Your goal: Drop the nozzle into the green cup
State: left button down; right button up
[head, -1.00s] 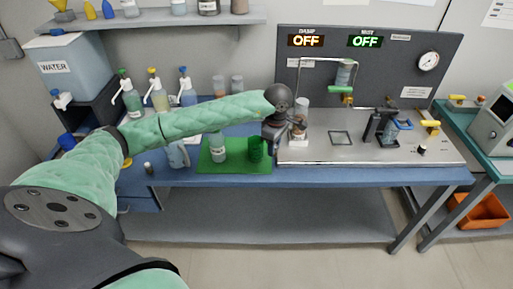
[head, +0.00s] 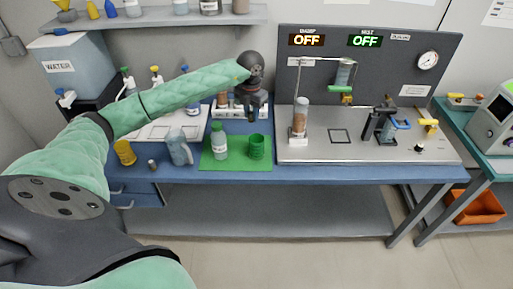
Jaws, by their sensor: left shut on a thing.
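The green cup (head: 256,147) stands upright on the right part of a green mat (head: 240,163) on the blue bench. My left gripper (head: 251,114) points down, just above and behind the cup in the picture. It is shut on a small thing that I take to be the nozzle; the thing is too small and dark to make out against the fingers. The cup's inside is too small to read. My right gripper is out of view.
A white bottle with a green cap (head: 220,142) stands left of the cup. A white rack (head: 228,112) is behind my gripper. A clear tube with brown grains (head: 300,118) stands on the metal platform (head: 375,152). A pitcher (head: 179,150) and yellow cup (head: 125,152) stand left.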

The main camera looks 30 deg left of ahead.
aim_at(251, 121)
pick_arm(q)
notch_tip(251, 121, down, 4)
jog(key=shift+f+b, duration=0.2)
jog(key=shift+b, duration=0.4)
jog(key=shift+f, duration=0.6)
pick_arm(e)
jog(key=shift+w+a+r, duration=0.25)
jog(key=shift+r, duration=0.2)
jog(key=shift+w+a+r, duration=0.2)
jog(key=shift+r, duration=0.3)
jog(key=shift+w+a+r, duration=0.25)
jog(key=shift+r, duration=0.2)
pick_arm(q)
jog(key=c, duration=1.1)
grip_release()
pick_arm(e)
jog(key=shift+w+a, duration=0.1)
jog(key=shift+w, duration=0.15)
